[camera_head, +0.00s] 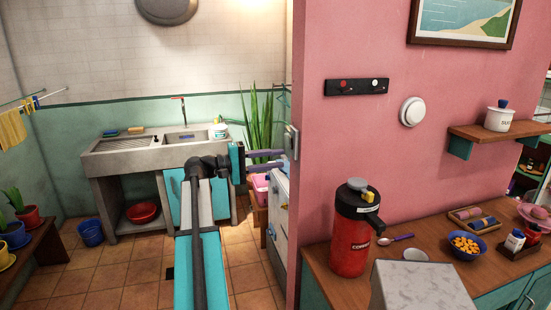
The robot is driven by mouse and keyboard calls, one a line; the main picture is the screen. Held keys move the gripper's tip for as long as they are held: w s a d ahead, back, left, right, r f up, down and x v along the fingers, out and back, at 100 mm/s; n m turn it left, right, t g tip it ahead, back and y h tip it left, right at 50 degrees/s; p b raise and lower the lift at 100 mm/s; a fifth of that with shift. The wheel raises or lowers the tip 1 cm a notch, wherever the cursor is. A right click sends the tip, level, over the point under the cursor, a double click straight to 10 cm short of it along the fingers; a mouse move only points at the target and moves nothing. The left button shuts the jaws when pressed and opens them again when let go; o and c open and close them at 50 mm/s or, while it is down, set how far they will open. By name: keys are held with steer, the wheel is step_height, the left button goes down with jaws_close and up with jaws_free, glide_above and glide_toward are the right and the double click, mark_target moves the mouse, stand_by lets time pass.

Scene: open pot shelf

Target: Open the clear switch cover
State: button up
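A small grey switch box (291,142) is fixed on the narrow end of the pink wall, seen nearly edge-on. It looks like the place of the clear switch cover, but I cannot make out the cover itself or its position. My gripper (283,159) reaches in from the left, at the end of my teal and white arm. Its two purple-grey fingers point right, one above the other, with a gap between them. The fingertips are close to the lower left of the switch box. I cannot tell whether they touch it. Nothing shows between the fingers.
The pink wall (340,140) stands right of my gripper. A white box-like unit (278,215) and a pink tub (261,187) are below it. A tall plant (260,125) and a sink (165,143) are behind. A red flask (352,235) stands on the right counter. Tiled floor is open at left.

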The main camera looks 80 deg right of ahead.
steer(key=shift+s+d, duration=0.15)
steer(key=shift+s, duration=0.2)
jaws_close()
stand_by(1.2)
stand_by(0.3)
